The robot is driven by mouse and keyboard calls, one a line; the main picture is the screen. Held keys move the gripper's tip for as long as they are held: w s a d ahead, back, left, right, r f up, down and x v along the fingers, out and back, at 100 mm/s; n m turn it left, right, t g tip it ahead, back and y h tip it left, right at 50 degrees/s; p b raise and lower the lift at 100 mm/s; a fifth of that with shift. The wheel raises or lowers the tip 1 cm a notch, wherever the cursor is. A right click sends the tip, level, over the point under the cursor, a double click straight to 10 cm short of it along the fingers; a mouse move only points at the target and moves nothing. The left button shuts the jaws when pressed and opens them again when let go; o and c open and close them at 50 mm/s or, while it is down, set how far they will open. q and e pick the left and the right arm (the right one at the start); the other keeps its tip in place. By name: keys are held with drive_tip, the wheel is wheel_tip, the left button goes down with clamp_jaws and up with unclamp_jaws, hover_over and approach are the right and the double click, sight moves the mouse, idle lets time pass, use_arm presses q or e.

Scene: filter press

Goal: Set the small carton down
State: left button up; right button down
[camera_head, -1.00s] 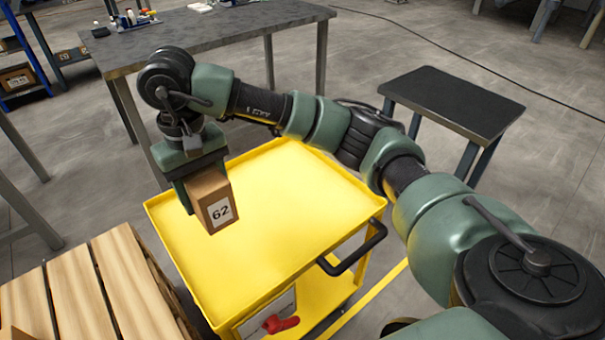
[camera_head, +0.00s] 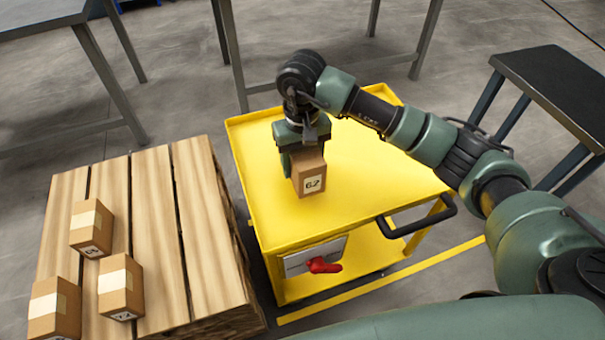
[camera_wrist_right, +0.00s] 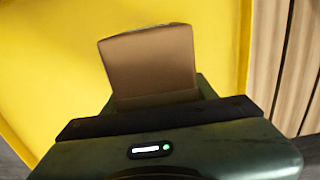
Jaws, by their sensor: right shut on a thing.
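The small carton (camera_head: 312,181), brown with a white label reading 62, is held upright over the top tray of the yellow cart (camera_head: 372,190). My right gripper (camera_head: 306,160) is shut on the carton from above. In the right wrist view the carton (camera_wrist_right: 150,62) sticks out beyond the gripper (camera_wrist_right: 155,100), with the yellow tray behind it. I cannot tell whether the carton's underside touches the tray. My left gripper is not in view.
A wooden pallet (camera_head: 160,225) stands left of the cart, with three cartons (camera_head: 92,228) on it. The cart has a black handle (camera_head: 425,222) and a red item (camera_head: 324,265) at its front. A dark table (camera_head: 555,85) stands right. The tray around the carton is clear.

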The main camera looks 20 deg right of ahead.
wheel_tip(320, 180, down, 4)
drive_tip(key=shift+r, duration=0.15)
drive_tip(key=shift+f, duration=0.3)
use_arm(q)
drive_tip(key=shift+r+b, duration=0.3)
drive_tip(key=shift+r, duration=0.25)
use_arm(e)
drive_tip(key=shift+f, duration=0.1)
drive_tip(key=shift+c, duration=2.4)
unclamp_jaws()
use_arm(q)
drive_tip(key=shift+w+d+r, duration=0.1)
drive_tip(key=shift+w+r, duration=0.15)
